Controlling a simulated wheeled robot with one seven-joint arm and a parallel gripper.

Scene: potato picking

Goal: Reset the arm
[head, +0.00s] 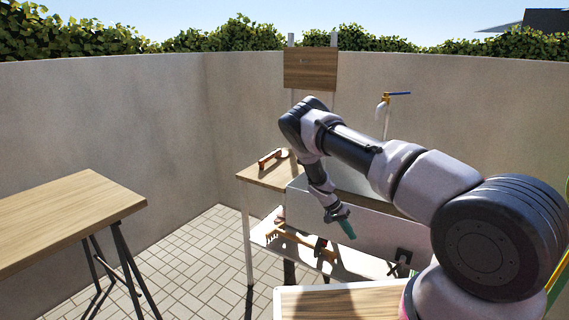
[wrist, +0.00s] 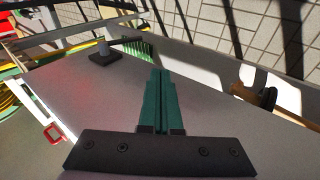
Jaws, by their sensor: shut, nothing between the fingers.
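My arm reaches from the right side of the head view toward the middle, bent at the elbow. My gripper (head: 347,229) points down in front of the grey metal front of the sink bench (head: 370,222). In the wrist view its two green fingers (wrist: 160,80) lie together, with nothing between them. It appears apart from the surfaces around it.
A wooden table (head: 60,215) stands at the left. A brush-like tool (head: 272,158) lies on the bench's wooden top. A tap (head: 383,105) rises behind my arm. Tools lie on the lower shelf (head: 262,236). The paved floor (head: 190,265) between the tables is clear.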

